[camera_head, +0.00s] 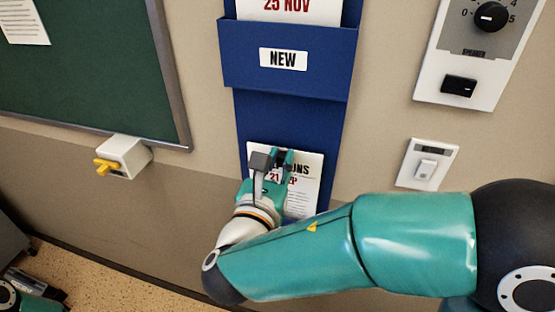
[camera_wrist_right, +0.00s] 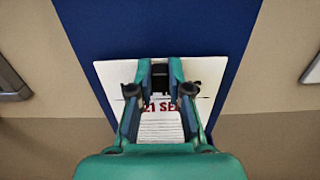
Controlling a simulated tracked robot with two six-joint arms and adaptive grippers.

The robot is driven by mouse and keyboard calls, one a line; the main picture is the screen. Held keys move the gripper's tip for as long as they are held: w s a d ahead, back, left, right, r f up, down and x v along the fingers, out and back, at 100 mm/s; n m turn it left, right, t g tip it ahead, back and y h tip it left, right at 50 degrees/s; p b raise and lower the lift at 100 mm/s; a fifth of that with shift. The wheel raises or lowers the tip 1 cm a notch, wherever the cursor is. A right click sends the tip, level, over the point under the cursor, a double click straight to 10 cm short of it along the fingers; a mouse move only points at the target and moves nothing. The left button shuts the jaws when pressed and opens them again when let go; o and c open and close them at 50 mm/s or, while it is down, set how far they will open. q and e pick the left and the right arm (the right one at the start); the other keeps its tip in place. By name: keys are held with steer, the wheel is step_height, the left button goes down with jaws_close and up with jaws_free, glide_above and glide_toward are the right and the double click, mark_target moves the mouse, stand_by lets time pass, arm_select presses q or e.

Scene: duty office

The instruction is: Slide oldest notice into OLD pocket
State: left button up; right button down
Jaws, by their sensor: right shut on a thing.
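A white notice (camera_head: 306,178) with red date print starting "21" is in front of the lower part of the blue wall holder (camera_head: 290,116). My right gripper (camera_head: 278,157) is shut on its upper part. In the right wrist view the fingers (camera_wrist_right: 160,72) are over the notice (camera_wrist_right: 206,104), which reads "21 SE" in red, with the blue panel (camera_wrist_right: 158,28) behind. The NEW pocket (camera_head: 284,82) is above and holds a notice (camera_head: 290,10) marked "25 NOV". No pocket labelled OLD shows; my arm hides the area below the held notice.
A green board (camera_head: 85,65) hangs at the left, with a white box with a yellow lever (camera_head: 122,160) under its edge. At the right are a speaker panel (camera_head: 470,50) and a light switch (camera_head: 427,164). The wall beside the holder is bare.

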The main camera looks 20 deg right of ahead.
step_height(320, 180, down, 7)
steer(key=b, duration=0.5)
stand_by(0.9)
steer(key=shift+r, duration=0.15)
steer(key=c, duration=1)
jaws_free()
